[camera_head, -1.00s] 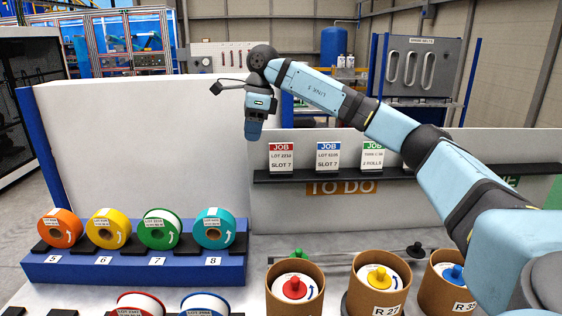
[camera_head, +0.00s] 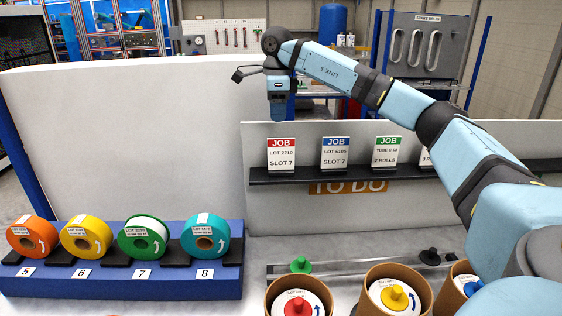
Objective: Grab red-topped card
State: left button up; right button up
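The red-topped job card (camera_head: 281,154) stands on the black ledge. It reads LOT 2210, SLOT 7. To its right stand a blue-topped card (camera_head: 335,154) and a green-topped card (camera_head: 387,151). My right gripper (camera_head: 278,112) hangs pointing down just above the red-topped card in the picture, apart from it. Its fingertips are too small and dark to show whether they are open or shut. My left gripper is out of view.
The black ledge (camera_head: 309,177) carries the cards above the TO DO label. A blue rack (camera_head: 120,281) with several colored rolls stands at the lower left. Cardboard tubs with knobbed lids, one with a red knob (camera_head: 297,306), stand in front. A white panel (camera_head: 120,150) rises behind the rack.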

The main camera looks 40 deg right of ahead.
aim_at(281, 140)
jog(key=f, duration=0.2)
jog(key=f+p, duration=0.1)
jog(key=f, duration=0.5)
jog(key=shift+s+d+f+p, duration=0.25)
jog(key=shift+s+d+p, duration=0.1)
jog(key=shift+d, duration=0.05)
jog(key=shift+a, duration=0.1)
grip_shut()
